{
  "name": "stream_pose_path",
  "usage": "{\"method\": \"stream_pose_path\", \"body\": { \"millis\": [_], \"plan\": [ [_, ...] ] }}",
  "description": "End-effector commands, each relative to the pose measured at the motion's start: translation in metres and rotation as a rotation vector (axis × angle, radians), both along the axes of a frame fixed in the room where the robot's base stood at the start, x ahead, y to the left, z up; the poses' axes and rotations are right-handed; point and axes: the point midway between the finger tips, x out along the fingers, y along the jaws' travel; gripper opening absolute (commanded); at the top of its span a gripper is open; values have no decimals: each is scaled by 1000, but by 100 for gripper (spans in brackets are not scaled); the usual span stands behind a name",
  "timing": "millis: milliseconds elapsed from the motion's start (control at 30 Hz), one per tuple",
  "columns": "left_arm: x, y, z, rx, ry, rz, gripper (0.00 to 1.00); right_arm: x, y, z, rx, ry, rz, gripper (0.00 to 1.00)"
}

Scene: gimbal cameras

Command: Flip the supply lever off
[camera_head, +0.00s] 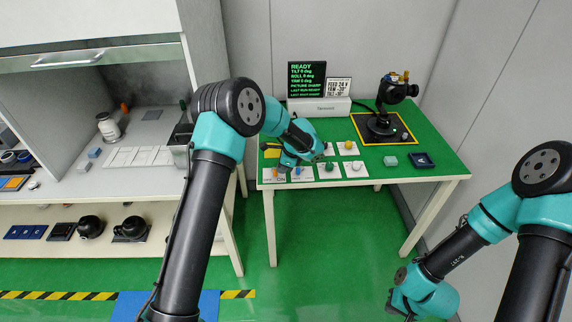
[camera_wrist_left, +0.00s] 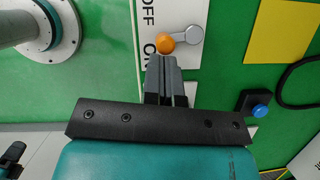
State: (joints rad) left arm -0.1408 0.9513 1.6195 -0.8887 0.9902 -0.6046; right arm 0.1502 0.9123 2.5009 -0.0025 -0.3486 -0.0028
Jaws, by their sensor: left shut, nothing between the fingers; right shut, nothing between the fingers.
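The supply lever (camera_wrist_left: 187,36) shows in the left wrist view. It has a round orange knob and a grey arm on a white plate (camera_wrist_left: 150,78). The plate is lettered OFF and ON, and the knob lies beside the ON lettering. In the head view the plate (camera_head: 268,179) is at the table's front left corner, partly hidden by my arm. My left gripper (camera_wrist_left: 165,62) is shut and empty, its fingertips right at the knob's edge; I cannot tell whether they touch. My right gripper (camera_head: 403,303) is shut and empty, low at the right, away from the table.
Several other control plates (camera_head: 355,169) sit close to the lever. A blue button (camera_wrist_left: 260,110) and a yellow patch (camera_wrist_left: 280,30) lie nearby. A display (camera_head: 307,80) and a gimbal camera (camera_head: 393,92) stand at the back.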

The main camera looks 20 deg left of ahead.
Motion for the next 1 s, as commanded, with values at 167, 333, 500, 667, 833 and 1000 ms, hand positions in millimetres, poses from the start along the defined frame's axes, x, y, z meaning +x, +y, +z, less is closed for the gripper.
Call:
{"method": "stream_pose_path", "body": {
  "millis": [167, 333, 500, 667, 833, 1000],
  "plan": [
    [-8, 7, -1, 1, 3, -168, 0, 0, 0, 0, 0, 0, 0, 0],
    [-13, 13, -1, 0, 3, -320, 0, 0, 0, 0, 0, 0, 0, 0],
    [-17, 18, -1, 0, 2, -447, 0, 0, 0, 0, 0, 0, 0, 0],
    [-16, 18, -1, 0, 2, -454, 0, 0, 0, 0, 0, 0, 0, 0],
    [-15, 18, -1, 0, 1, -453, 0, 0, 0, 0, 0, 0, 0, 0],
    [-10, 17, -1, 0, 1, -453, 0, 0, 0, 0, 0, 0, 0, 0]
  ]
}}
